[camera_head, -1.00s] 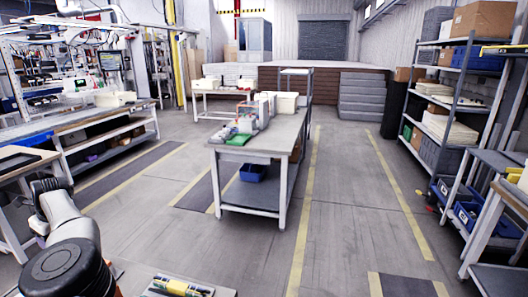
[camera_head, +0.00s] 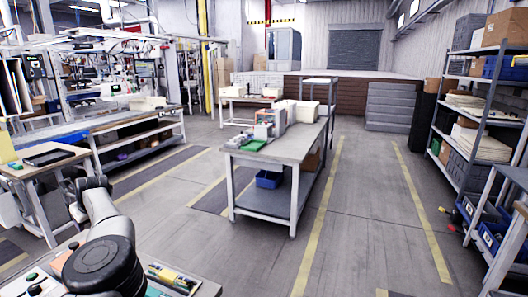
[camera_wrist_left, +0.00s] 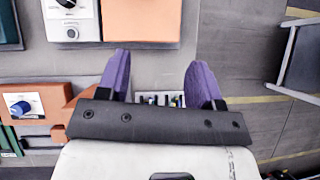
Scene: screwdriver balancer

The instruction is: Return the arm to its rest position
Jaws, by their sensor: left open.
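My left arm (camera_head: 101,222) reaches up from the lower left of the head view, with a round black joint cap nearest the camera. Its gripper cannot be made out clearly there. In the left wrist view my left gripper (camera_wrist_left: 158,72) shows two purple fingers held wide apart with nothing between them. Beyond the fingers is a grey surface with an orange block (camera_wrist_left: 52,99) and a white box with a dark knob (camera_wrist_left: 72,22). My right gripper is not in view.
A bench top with a yellow-labelled item (camera_head: 172,278) lies at the bottom of the head view. A worktable (camera_head: 262,153) stands mid-floor. Loaded shelves (camera_head: 478,100) stand at the right. The floor between is open.

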